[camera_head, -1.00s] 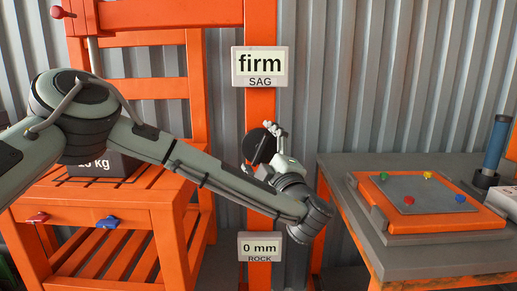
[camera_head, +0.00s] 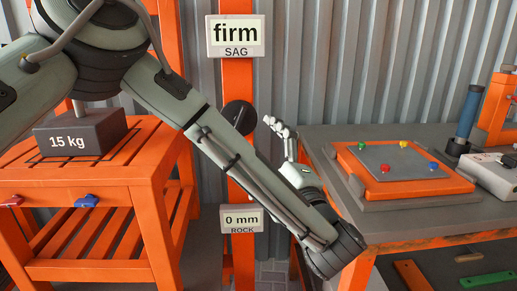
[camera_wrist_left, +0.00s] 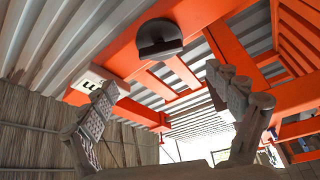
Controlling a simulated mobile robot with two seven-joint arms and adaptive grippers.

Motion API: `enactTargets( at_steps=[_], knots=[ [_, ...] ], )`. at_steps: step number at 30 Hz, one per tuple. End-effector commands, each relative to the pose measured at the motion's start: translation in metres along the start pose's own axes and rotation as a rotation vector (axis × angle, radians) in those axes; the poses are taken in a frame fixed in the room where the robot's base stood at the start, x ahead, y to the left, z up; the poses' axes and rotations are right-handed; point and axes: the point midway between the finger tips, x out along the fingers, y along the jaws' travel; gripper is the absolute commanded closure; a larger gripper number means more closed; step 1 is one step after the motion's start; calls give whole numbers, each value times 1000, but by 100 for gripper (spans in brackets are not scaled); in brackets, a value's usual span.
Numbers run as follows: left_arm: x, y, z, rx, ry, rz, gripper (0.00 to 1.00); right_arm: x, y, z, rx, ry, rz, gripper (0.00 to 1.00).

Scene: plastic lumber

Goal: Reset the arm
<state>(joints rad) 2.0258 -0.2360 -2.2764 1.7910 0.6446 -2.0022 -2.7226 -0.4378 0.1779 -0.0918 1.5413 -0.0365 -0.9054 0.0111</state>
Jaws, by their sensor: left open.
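My left arm comes in from the upper left in the head view and reaches down across the middle. A round black knob (camera_head: 239,117) on the post is just left of the fingers in the head view. It also shows beyond the fingers in the left wrist view (camera_wrist_left: 158,38). My right gripper is in neither view.
A 15 kg block (camera_head: 82,138) sits on an orange slatted bench (camera_head: 150,165) at left. Signs read "firm SAG" (camera_head: 235,37) and "0 mm ROCK" (camera_head: 241,219). At right, a grey table (camera_head: 325,150) bears an orange-framed panel (camera_head: 400,172) and a blue cylinder (camera_head: 469,112).

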Motion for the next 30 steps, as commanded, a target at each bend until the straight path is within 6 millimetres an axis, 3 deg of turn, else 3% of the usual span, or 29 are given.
enactTargets(
  at_steps=[9,14,30],
  knots=[
    [0,0,0,0,0,-1,10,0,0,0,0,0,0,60],
    [10,-1,0,-3,0,-6,10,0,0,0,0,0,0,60],
    [100,-1,-1,1,5,-2,10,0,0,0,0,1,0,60]
  ],
)
